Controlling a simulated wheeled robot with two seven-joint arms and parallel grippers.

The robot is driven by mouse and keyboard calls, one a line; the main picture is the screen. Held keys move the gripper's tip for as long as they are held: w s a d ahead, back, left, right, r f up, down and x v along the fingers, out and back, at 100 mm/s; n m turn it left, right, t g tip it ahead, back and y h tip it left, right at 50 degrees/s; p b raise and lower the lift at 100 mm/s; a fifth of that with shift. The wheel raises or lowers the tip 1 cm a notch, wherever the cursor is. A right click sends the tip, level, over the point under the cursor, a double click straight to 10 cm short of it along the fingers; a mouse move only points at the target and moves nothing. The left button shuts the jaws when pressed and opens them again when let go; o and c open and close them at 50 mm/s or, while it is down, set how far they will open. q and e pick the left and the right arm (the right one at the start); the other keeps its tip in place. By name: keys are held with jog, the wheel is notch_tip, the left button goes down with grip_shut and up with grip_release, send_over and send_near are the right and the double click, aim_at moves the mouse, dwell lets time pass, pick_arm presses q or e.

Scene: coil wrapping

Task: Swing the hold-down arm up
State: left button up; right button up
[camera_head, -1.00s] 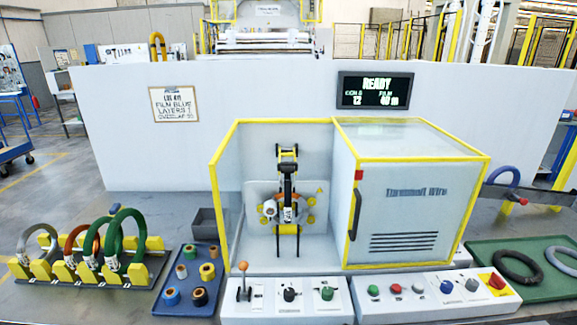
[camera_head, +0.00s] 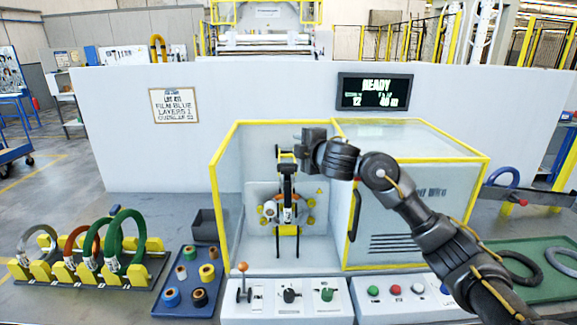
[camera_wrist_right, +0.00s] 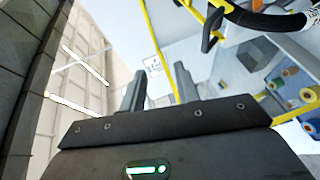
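The hold-down arm (camera_head: 287,182) is a dark upright bar inside the open-fronted wrapping machine (camera_head: 226,180). In the right wrist view a black curved part with a white label (camera_wrist_right: 275,18) shows at the upper right, probably the same arm. My right gripper (camera_head: 306,146) hangs just right of and above the arm's top, apart from it as far as I can tell. The right wrist view shows its two fingers (camera_wrist_right: 160,78) spread with nothing between them. My left gripper is in neither view.
The yellow-framed clear cover (camera_head: 412,140) and its black door handle (camera_head: 354,214) lie close to my right arm. A control panel (camera_head: 270,308) with a lever and knobs runs along the front. A blue tray of spools (camera_head: 208,252) and a coil rack (camera_head: 80,275) stand left.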

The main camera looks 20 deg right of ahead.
send_near(289, 165)
jog(key=d+x, duration=0.1)
jog(key=x, duration=0.5)
jog(key=a+p+x, duration=0.1)
jog(key=x, duration=0.2)
jog(key=shift+w+a+p, duration=0.1)
jog(key=shift+w+p, duration=0.05)
jog(key=shift+p, duration=0.15)
jog(key=shift+w+f, duration=0.15)
jog(key=shift+w, duration=0.5)
grip_shut()
